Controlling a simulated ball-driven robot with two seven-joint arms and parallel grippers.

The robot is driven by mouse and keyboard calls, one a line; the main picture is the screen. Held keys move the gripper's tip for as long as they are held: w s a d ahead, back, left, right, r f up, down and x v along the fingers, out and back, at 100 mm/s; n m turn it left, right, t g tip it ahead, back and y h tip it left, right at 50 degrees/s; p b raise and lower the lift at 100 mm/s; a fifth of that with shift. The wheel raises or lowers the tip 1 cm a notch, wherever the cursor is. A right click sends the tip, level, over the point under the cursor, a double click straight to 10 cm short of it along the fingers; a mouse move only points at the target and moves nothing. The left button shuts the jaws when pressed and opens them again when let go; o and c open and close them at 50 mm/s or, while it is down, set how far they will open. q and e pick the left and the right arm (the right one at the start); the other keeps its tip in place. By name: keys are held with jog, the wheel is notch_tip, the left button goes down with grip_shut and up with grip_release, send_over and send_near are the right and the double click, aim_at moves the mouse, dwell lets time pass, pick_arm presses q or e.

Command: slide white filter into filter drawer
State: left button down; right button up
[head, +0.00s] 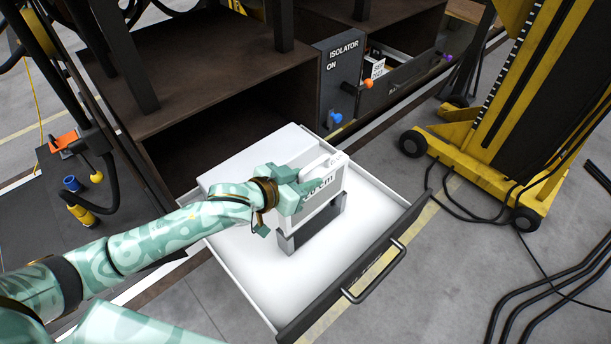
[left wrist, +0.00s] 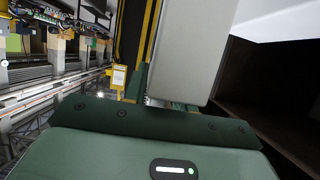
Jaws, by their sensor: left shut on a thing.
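The filter drawer (head: 378,195) is pulled open in the head view, with a white inside, dark front and bar handle (head: 375,272). The white filter (head: 322,205) stands upright over the drawer floor, with printed lettering partly covered. A dark grey holder (head: 312,232) shows below it and at its sides; I cannot tell how deep the filter sits in it. My left gripper (head: 312,183) is shut on the filter's upper part. The left wrist view shows a light grey panel (left wrist: 190,45) at the dark green gripper. My right gripper is not in view.
A white block (head: 255,155) stands at the drawer's back. The brown cabinet (head: 215,85) is behind, with a grey isolator panel (head: 342,75) and blue and orange knobs. A yellow wheeled lift (head: 490,150) and black cables (head: 540,300) are at the right.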

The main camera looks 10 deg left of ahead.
pick_arm(q)
jog(key=shift+f+b, duration=0.4)
jog(key=shift+f, duration=0.3)
dwell(0.3)
jog(key=shift+f+b, duration=2.2)
jog(key=shift+f, duration=1.75)
jog(key=c, duration=1.1)
grip_release()
jog(key=shift+o, duration=0.2)
jog(key=shift+f, duration=0.1)
jog(key=shift+s, duration=0.15)
jog(key=b+v, duration=0.1)
jog(key=v, duration=1.5)
